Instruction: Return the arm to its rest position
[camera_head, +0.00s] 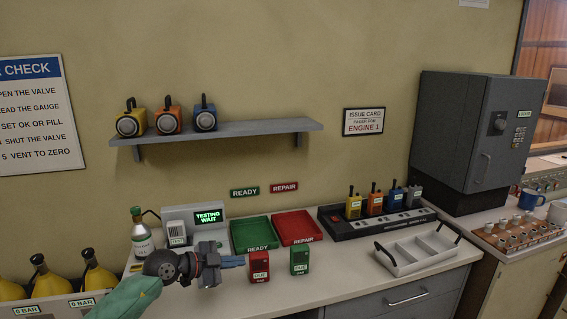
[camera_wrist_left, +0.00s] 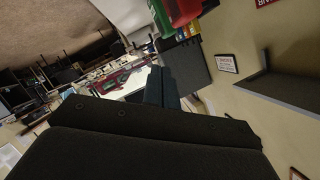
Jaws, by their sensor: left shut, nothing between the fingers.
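My left gripper (camera_head: 235,261) comes in from the lower left in the head view and hovers over the front of the counter. Its fingers point right and are closed together with nothing between them. A red box (camera_head: 259,268) labelled CLR stands just right of the fingertips. A green box (camera_head: 300,261) stands farther right. In the left wrist view the closed fingers (camera_wrist_left: 166,88) show dark at the middle, with red and green shapes above them. My right gripper is not in view.
A tester with a TESTING WAIT screen (camera_head: 208,217) stands behind my left gripper. Green (camera_head: 237,245) and red (camera_head: 277,222) trays, a charger strip (camera_head: 345,231) with several radios, and a grey divided tray (camera_head: 385,260) lie to the right. Yellow cylinders (camera_head: 98,277) stand at left.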

